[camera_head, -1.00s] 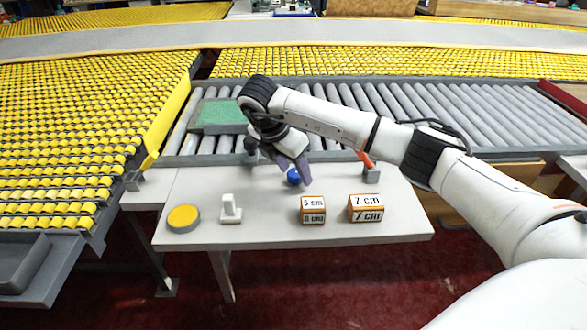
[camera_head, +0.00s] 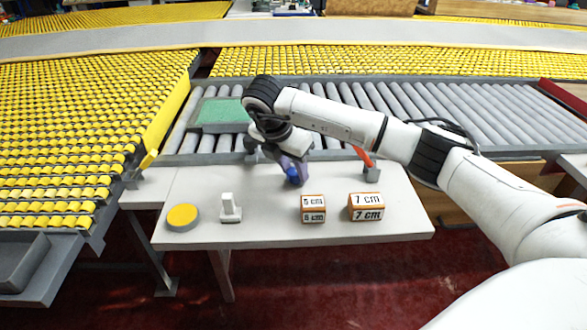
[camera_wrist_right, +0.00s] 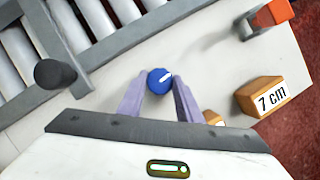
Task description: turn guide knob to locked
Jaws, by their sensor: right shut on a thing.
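The blue guide knob (camera_head: 292,175) stands on the white table, and it also shows in the right wrist view (camera_wrist_right: 159,80) with a white pointer line on its top. The line points to the upper right in that view. My right gripper (camera_head: 290,172) reaches down over the knob. In the right wrist view its two purple fingers (camera_wrist_right: 157,86) are on either side of the knob and shut on it. The fingers hide part of the knob's sides in the head view. My left gripper is not in view.
Right of the knob sit a 5 cm block (camera_head: 313,208) and a 7 cm block (camera_head: 366,207). A yellow disc (camera_head: 183,216) and a white upright piece (camera_head: 230,209) stand at the left. A red-orange lever (camera_head: 363,157) is at the table's back edge. A roller conveyor lies behind.

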